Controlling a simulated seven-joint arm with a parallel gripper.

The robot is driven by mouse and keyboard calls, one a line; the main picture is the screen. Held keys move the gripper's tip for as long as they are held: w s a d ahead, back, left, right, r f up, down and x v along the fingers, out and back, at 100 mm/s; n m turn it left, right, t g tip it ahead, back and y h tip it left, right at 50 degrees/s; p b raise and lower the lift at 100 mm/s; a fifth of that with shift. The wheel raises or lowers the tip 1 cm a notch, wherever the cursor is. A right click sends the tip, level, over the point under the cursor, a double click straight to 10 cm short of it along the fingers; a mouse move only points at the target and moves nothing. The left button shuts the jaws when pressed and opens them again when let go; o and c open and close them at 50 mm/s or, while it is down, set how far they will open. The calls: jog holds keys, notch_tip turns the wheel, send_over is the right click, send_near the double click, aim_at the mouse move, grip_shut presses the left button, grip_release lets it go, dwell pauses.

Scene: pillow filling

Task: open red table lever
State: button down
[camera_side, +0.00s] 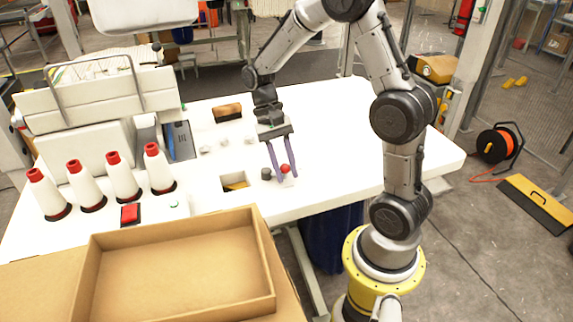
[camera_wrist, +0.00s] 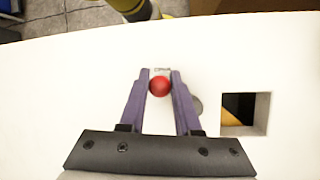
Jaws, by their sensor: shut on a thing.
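The red lever knob (camera_side: 285,168) stands on the white table near its front edge. It also shows in the wrist view (camera_wrist: 160,86), between the purple fingers. My gripper (camera_side: 283,176) reaches down from above with its fingers on either side of the knob. In the wrist view, my gripper (camera_wrist: 160,84) is shut on the red knob near the fingertips. A small light plate shows just beyond the knob. The lever's shaft below the knob is hidden.
A dark round knob (camera_side: 266,174) sits just left of the lever. A square hole (camera_side: 234,182) is cut in the table beside it. White cones with red tops (camera_side: 120,178) and a cardboard box (camera_side: 178,262) stand to the left. The table right of my gripper is clear.

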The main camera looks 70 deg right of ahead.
jog(key=m, duration=0.1)
jog(key=a+m, duration=0.1)
jog(key=m+t+y, duration=0.1)
jog(key=shift+w+a+r+m, duration=0.15)
jog(key=shift+a+m, duration=0.1)
jog(key=shift+m, duration=0.05)
jog(key=shift+w+a+m+t+y, duration=0.2)
jog(key=shift+a+m+t+y, duration=0.15)
jog(key=shift+m, duration=0.7)
jog(key=shift+w+a+m+t+y, duration=0.25)
jog(key=shift+a+m+t, duration=0.15)
jog(key=shift+m, duration=0.65)
jog(key=shift+a, duration=0.1)
jog(key=c, duration=0.6)
grip_release()
jog(key=v, duration=1.3)
jog(key=shift+r, duration=0.3)
